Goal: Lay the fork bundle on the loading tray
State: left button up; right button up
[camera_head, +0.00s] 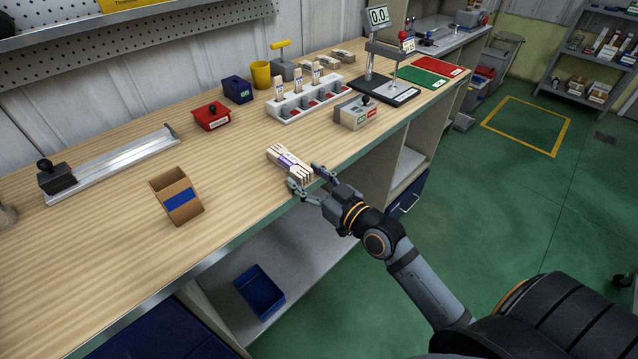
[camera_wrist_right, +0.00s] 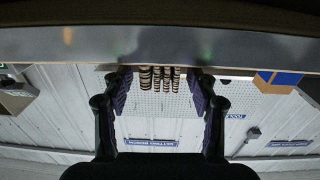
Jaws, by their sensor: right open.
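The fork bundle (camera_head: 288,162), pale wooden sticks with a purple band, lies on the bench near its front edge. My right gripper (camera_head: 307,178) is open at the bundle's front end, with a finger on either side. In the right wrist view the stick ends (camera_wrist_right: 160,78) show between the two open fingers (camera_wrist_right: 160,98), with gaps on both sides. A long silver metal tray (camera_head: 122,162) with a black knobbed block lies at the back left; it looks like the loading tray, but I cannot be sure. My left gripper is not in view.
An open cardboard box with a blue band (camera_head: 176,195) stands left of the bundle.

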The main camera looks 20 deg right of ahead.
jog(key=p+v, duration=0.1)
jog(key=v, duration=0.2)
jog(key=p+v, duration=0.1)
jog(key=shift+s+d+r+p, duration=0.15)
jog(key=shift+s+r+p, duration=0.1)
jog(key=shift+p, duration=0.05)
jog(key=shift+s+f, duration=0.15)
jog(key=shift+s, duration=0.2)
jog(key=shift+d, duration=0.1)
jog(key=shift+f, duration=0.1)
